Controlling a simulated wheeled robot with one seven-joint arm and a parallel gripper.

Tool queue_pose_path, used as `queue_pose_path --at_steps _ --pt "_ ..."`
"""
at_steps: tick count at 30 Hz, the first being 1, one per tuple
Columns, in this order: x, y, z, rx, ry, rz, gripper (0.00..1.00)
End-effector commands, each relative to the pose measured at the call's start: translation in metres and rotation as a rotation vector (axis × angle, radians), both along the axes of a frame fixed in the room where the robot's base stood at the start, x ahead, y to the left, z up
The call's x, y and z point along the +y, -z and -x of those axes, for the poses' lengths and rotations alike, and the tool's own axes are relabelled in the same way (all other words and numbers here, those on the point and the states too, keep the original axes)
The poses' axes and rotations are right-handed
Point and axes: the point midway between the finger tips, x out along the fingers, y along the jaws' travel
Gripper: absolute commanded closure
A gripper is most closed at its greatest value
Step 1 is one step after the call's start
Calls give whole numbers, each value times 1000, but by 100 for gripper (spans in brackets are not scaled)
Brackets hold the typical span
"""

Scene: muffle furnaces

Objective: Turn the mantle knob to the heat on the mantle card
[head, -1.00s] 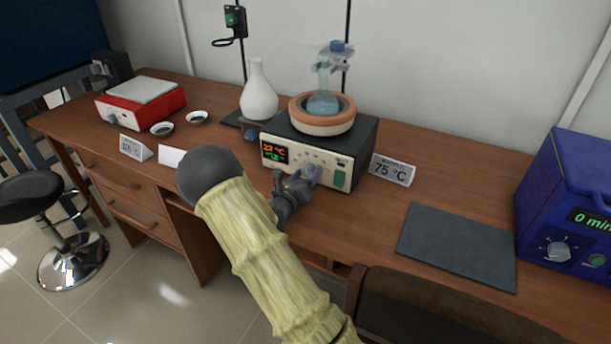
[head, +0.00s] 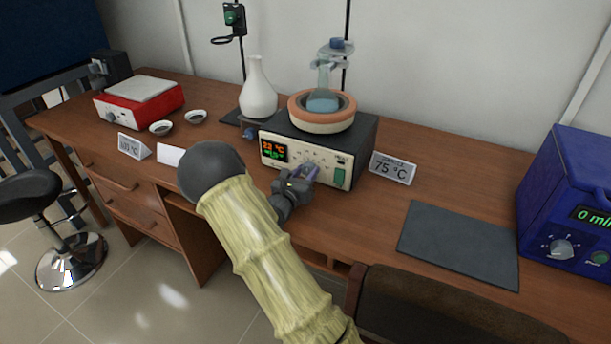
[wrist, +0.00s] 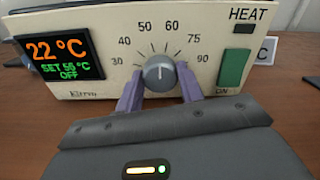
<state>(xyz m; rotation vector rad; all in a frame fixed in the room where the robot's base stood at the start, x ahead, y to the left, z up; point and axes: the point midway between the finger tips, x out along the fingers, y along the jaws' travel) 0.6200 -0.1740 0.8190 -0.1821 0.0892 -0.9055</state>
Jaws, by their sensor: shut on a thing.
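The mantle knob (wrist: 158,72) is a grey dial on the front of the heating mantle (head: 358,150). Its pointer stands almost straight up, between the 50 and 60 marks. The mantle's display (wrist: 58,57) reads 22 °C, SET 55 °C, OFF. The mantle card (head: 391,168) stands just right of the mantle and reads 75 °C; its edge also shows in the wrist view (wrist: 265,52). My gripper (head: 305,172) is at the mantle's front panel, its purple fingers shut on the knob, one on each side. In the head view my gripper hides the knob.
A green switch (wrist: 233,68) is right of the knob. A flask (head: 323,100) sits in the mantle's bowl, held by a stand. A white flask (head: 259,95) stands to the left. A dark mat (head: 458,245) and blue furnace (head: 570,200) are to the right.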

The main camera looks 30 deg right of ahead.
Motion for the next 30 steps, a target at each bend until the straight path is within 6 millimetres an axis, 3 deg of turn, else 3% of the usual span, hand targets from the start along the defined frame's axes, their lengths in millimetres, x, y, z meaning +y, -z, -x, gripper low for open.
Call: queue_pose_path --at_steps 18,30 --pt "1 6 0 -446 -3 -350 85" --pt "1 3 1 -600 -1 -472 85"
